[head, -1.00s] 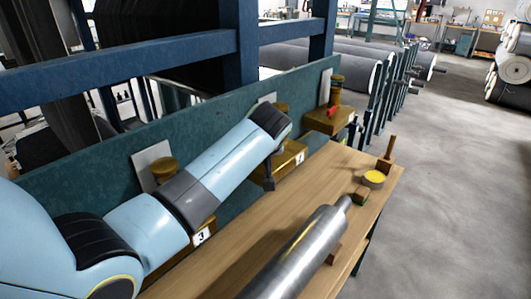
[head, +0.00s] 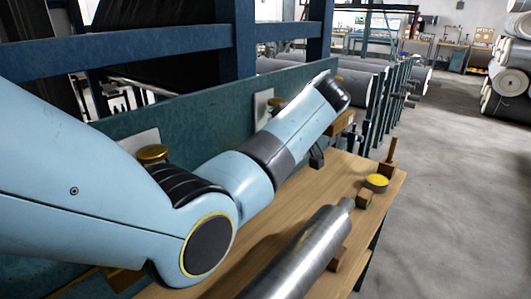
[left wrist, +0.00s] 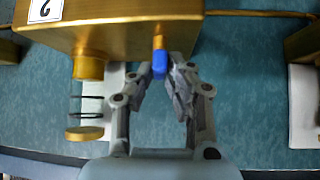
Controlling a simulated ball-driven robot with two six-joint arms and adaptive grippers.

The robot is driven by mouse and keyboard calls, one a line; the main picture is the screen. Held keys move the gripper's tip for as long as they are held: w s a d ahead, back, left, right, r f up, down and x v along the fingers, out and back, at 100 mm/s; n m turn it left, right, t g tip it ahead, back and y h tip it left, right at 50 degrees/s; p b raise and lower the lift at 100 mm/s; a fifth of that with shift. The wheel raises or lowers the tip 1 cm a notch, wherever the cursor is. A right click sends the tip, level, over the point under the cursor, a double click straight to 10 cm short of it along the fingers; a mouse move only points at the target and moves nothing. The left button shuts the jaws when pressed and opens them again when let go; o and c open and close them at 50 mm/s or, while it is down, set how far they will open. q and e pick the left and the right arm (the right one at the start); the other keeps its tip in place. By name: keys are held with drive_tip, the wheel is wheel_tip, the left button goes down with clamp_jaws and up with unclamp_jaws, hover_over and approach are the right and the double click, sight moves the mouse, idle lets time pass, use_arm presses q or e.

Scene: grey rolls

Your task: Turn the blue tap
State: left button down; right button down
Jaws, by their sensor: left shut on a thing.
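The blue tap (left wrist: 160,64) is a small blue handle on a short brass stem under a brass block (left wrist: 110,28). It shows in the left wrist view, at the top middle. My left gripper (left wrist: 167,72) is shut on the blue tap, with a fingertip at each side of it. In the head view my left arm reaches across the back of the bench and hides the tap. Only a dark bit of my left gripper (head: 316,158) shows below the wrist there. My right gripper is in neither view.
A wooden bench (head: 300,200) carries a metal roller (head: 300,255), a yellow-topped tin (head: 376,182) and small wooden blocks. A teal panel (head: 210,125) runs behind it. In the left wrist view a brass cap with a spring (left wrist: 85,132) is left of my fingers.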

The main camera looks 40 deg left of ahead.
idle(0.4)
use_arm(q)
drive_tip(key=c, duration=1.3)
unclamp_jaws()
drive_tip(key=shift+w, duration=0.1)
drive_tip(key=shift+c, duration=0.2)
drive_tip(key=v, duration=1.2)
drive_tip(key=shift+w+d, duration=0.1)
drive_tip(key=shift+w, duration=0.05)
drive_tip(key=shift+f, duration=0.1)
